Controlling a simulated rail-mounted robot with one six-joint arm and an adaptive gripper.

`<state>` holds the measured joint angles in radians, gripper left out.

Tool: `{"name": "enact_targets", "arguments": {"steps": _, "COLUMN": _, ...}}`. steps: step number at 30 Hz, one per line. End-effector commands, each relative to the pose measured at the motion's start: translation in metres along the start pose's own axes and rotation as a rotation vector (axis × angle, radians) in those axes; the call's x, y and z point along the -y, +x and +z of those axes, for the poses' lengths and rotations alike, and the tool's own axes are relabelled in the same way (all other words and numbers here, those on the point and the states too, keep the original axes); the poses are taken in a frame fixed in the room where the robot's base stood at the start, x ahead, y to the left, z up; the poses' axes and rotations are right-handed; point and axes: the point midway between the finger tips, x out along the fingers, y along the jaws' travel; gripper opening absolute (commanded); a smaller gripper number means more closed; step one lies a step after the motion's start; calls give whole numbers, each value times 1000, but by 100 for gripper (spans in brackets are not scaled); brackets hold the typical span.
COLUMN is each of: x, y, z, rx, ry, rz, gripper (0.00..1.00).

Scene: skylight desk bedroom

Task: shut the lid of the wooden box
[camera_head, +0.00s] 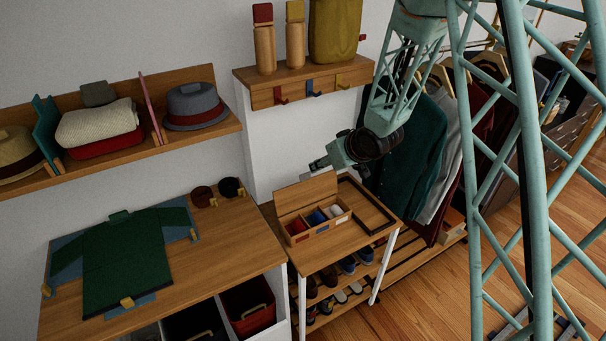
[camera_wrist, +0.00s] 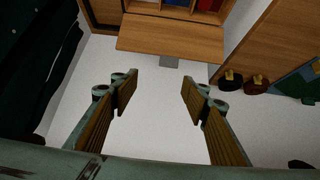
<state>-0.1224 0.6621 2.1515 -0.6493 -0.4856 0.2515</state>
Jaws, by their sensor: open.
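The wooden box (camera_head: 320,232) stands on the small wooden table, with red, blue and white contents in its compartments. Its lid (camera_head: 305,193) is open, standing up along the back side of the box. In the wrist view the lid (camera_wrist: 168,36) shows as a plain board with a small grey tab (camera_wrist: 169,62) at its edge; the box's compartments (camera_wrist: 185,4) are cut off at the top. My gripper (camera_head: 318,165) is above and behind the lid, near the wall. In the wrist view my gripper (camera_wrist: 160,86) has its fingers wide apart, with nothing between them and apart from the lid.
A dark rectangular frame (camera_head: 385,218) lies on the table right of the box. Coats (camera_head: 412,145) hang to the right. A hook shelf (camera_head: 305,82) with bottles is above. A desk (camera_head: 225,240) with a folded green shirt (camera_head: 125,255) is at left.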

Motion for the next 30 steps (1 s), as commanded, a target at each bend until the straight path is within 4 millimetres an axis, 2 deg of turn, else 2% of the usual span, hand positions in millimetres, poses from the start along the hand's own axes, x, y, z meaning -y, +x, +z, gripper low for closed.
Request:
{"name": "enact_targets", "arguments": {"steps": 6, "x": 10, "y": 18, "z": 4, "rx": -12, "ry": -4, "rz": -31, "gripper": 42}}
{"name": "enact_targets", "arguments": {"steps": 23, "x": 12, "y": 22, "z": 4, "rx": -16, "ry": -5, "rz": -37, "gripper": 42}}
{"name": "enact_targets", "arguments": {"steps": 30, "x": 13, "y": 30, "z": 5, "rx": -14, "ry": -5, "rz": -37, "gripper": 42}}
